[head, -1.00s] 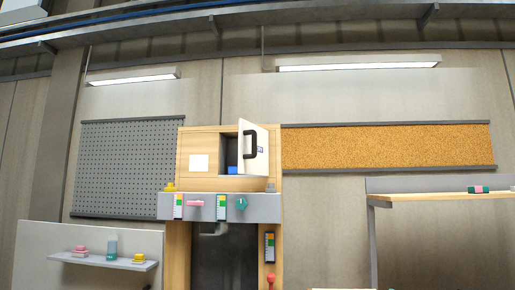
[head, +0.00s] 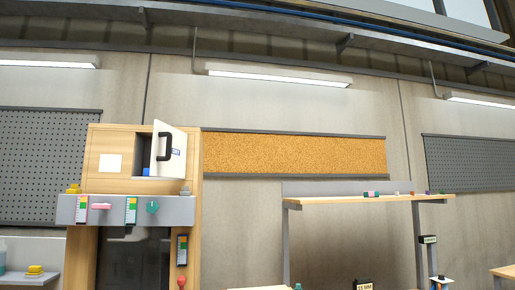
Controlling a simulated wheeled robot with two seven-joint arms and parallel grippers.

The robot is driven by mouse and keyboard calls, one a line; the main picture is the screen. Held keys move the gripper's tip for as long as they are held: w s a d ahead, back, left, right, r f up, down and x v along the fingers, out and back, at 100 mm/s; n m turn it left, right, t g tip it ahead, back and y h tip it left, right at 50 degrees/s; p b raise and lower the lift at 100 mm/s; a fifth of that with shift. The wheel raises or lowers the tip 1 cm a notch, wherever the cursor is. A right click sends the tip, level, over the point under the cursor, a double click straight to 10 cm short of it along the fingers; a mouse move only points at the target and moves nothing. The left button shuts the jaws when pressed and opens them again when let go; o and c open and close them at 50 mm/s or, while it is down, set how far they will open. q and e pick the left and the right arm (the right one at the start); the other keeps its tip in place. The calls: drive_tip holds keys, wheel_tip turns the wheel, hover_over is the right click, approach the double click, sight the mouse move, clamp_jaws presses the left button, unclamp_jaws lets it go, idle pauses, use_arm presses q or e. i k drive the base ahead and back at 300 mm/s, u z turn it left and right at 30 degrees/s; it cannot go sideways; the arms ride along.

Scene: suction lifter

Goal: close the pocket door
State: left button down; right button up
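The pocket door (head: 170,152) is a small white door with a black handle, on the upper right of a wooden cabinet (head: 102,147). It stands open, swung out toward the right. The opening beside it is dark, with a bit of a blue thing (head: 146,171) low inside. Neither of my grippers shows in the head view.
A grey control ledge (head: 178,210) with coloured gauges and knobs runs below the door. A red knob (head: 181,282) sits lower on the right post. A wooden shelf (head: 330,200) with small items stands to the right. A small shelf (head: 18,280) is at lower left.

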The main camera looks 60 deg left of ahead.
sight(169, 143)
drive_tip(key=z, duration=0.65)
drive_tip(key=k, duration=1.1)
drive_tip(key=u, duration=1.6)
